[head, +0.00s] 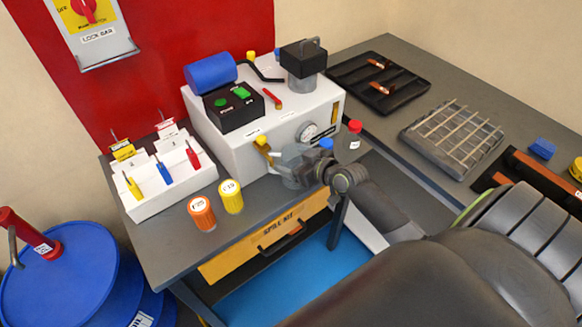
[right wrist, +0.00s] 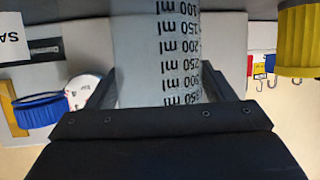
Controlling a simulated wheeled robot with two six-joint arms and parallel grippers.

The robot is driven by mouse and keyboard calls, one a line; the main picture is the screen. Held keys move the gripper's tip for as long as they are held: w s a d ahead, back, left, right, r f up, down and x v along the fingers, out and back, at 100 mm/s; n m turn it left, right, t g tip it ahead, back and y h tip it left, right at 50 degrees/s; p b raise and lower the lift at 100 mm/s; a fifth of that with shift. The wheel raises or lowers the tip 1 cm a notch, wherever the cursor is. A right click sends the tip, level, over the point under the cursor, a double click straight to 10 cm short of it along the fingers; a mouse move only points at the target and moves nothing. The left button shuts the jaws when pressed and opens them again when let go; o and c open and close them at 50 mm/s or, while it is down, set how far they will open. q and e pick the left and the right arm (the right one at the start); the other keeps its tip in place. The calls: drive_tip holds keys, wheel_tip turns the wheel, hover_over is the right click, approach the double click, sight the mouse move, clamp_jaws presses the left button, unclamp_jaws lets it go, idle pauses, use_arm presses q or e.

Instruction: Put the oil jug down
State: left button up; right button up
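The oil jug (head: 291,158) is a grey translucent vessel in front of the white machine in the head view, partly hidden by my right gripper (head: 303,172). In the right wrist view the jug (right wrist: 165,45) stands between the two dark fingers, with its ml scale upside down in the picture. The fingers lie close against both its sides, and my right gripper looks shut on it. I cannot tell whether its base touches the grey bench (head: 180,237). My left gripper is not in view.
The white machine (head: 240,148) is right behind the jug. Orange (head: 202,214) and yellow (head: 231,197) capped containers stand at left, near a white rack (head: 170,192). A red-capped bottle (head: 354,134) is at right. A drawer (head: 265,238) is below the bench front.

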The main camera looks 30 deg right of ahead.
drive_tip(key=c, duration=0.8)
drive_tip(key=shift+o, duration=0.2)
